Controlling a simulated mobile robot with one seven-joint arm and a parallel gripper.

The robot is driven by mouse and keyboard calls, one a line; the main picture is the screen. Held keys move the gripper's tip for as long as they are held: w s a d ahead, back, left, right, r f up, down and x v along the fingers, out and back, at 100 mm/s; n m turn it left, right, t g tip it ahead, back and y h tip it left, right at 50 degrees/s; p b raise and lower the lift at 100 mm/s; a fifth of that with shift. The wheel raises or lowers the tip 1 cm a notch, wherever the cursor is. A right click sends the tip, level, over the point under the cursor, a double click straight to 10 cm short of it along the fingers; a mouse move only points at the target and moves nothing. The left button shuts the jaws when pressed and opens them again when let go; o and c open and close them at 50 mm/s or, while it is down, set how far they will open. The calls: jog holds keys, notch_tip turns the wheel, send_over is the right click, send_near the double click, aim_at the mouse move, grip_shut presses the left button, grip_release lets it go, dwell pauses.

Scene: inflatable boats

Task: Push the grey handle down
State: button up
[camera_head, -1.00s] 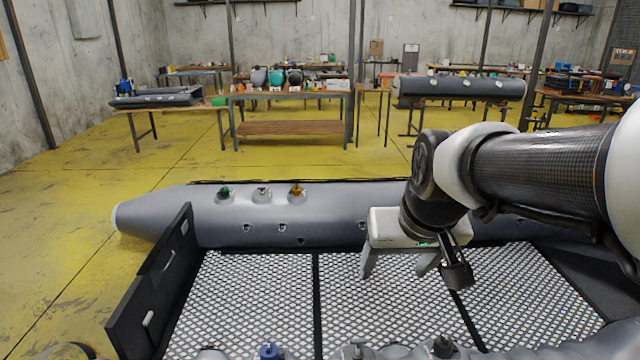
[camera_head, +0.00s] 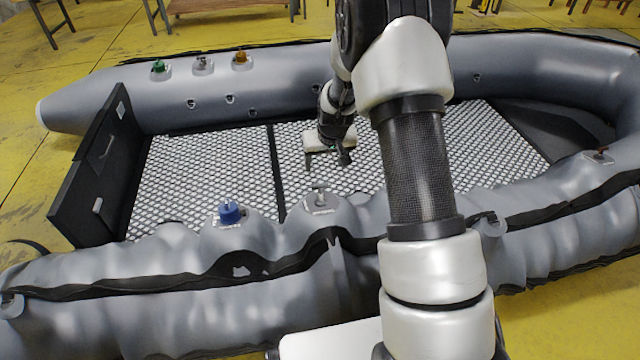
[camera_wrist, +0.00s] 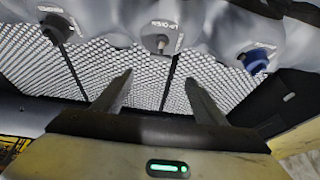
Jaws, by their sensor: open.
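A grey handle (camera_head: 320,196) stands on a light plate on the near tube of the grey boat (camera_head: 290,85). In the wrist view the grey handle (camera_wrist: 162,43) shows at top centre, beyond my fingertips and roughly in line with the gap between them. My gripper (camera_head: 326,158) hangs over the boat's floor, on the far side of this handle and apart from it. In the wrist view my gripper (camera_wrist: 158,78) is open and empty. Another grey handle (camera_head: 202,64) sits on the far tube.
A blue handle (camera_head: 229,211) stands left of the near grey one. A dark handle (camera_wrist: 56,28) shows at upper left in the wrist view. A black transom board (camera_head: 95,175) closes the boat's left end.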

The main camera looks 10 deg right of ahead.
aim_at(321, 191)
jog(key=b+x, duration=0.3)
jog(key=x, duration=1.2)
jog(key=shift+s+f+b, duration=0.1)
jog(key=shift+b, duration=0.2)
jog(key=shift+c, duration=0.5)
jog(key=c, duration=1.4)
jog(key=shift+s+f, duration=0.2)
jog(key=shift+f, duration=0.55)
jog(key=shift+s+f, duration=0.2)
jog(key=shift+f, duration=0.55)
jog(key=o, duration=1.5)
jog(key=shift+r, duration=0.1)
jog(key=shift+r, duration=0.3)
jog(key=p+v, duration=0.4)
jog(key=v, duration=1.2)
jog(key=shift+r, duration=0.3)
